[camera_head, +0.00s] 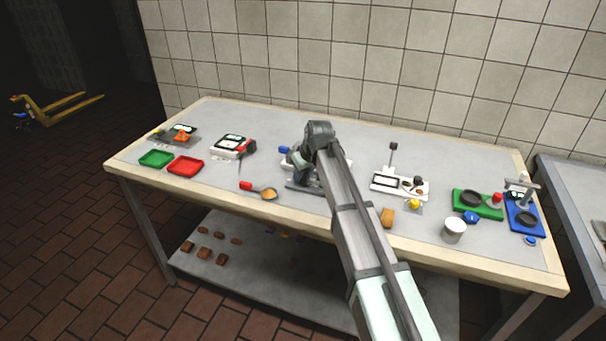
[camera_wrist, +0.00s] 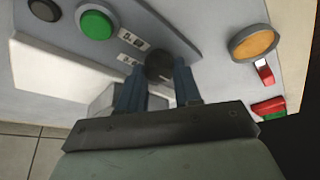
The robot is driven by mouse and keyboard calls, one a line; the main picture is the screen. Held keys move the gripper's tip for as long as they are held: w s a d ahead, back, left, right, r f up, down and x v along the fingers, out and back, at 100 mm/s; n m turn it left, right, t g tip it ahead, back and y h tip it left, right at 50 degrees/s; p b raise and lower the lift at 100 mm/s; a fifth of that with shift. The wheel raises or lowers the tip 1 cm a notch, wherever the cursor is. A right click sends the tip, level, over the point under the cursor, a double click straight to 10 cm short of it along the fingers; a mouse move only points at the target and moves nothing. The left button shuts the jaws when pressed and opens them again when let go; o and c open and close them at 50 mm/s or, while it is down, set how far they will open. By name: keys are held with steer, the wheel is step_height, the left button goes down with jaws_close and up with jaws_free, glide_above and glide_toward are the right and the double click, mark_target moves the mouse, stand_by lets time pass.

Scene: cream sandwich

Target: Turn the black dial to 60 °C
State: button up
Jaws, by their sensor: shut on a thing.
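The black dial (camera_wrist: 158,65) is a small dark round knob on a grey panel in the wrist view. My gripper (camera_wrist: 160,84) has its two blue fingers on either side of the dial and is shut on it. Small white labels with dark print (camera_wrist: 130,40) lie beside the dial; I cannot read a temperature setting from them. In the head view my gripper (camera_head: 302,172) is down at the middle of the table, and my arm hides the dial and most of its device.
The panel also has a green button (camera_wrist: 96,24) and a dark knob (camera_wrist: 45,10). A spoon with orange contents (camera_head: 268,194) lies left of my gripper. Red (camera_head: 186,166) and green (camera_head: 156,158) trays are farther left. A white cup (camera_head: 453,231) stands right of my arm.

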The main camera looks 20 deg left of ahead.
steer(key=m+h, duration=0.1)
steer(key=m, duration=0.1)
steer(key=m+t, duration=0.1)
steer(key=m, duration=0.2)
steer(key=shift+s+a+h, duration=0.1)
steer(key=shift+a+h, duration=0.05)
steer(key=shift+h, duration=0.25)
steer(key=m+h, duration=0.1)
steer(key=m, duration=0.2)
steer(key=m+h, duration=0.1)
steer(key=m, duration=0.2)
steer(key=shift+t, duration=0.4)
steer(key=shift+m, duration=0.3)
steer(key=o, duration=1)
steer(key=shift+o, duration=0.2)
steer(key=shift+r, duration=0.1)
steer(key=v, duration=1.3)
steer(key=shift+a+r, duration=0.25)
steer(key=shift+r, duration=0.05)
steer(key=shift+s+f, duration=0.1)
steer(key=shift+s, duration=0.05)
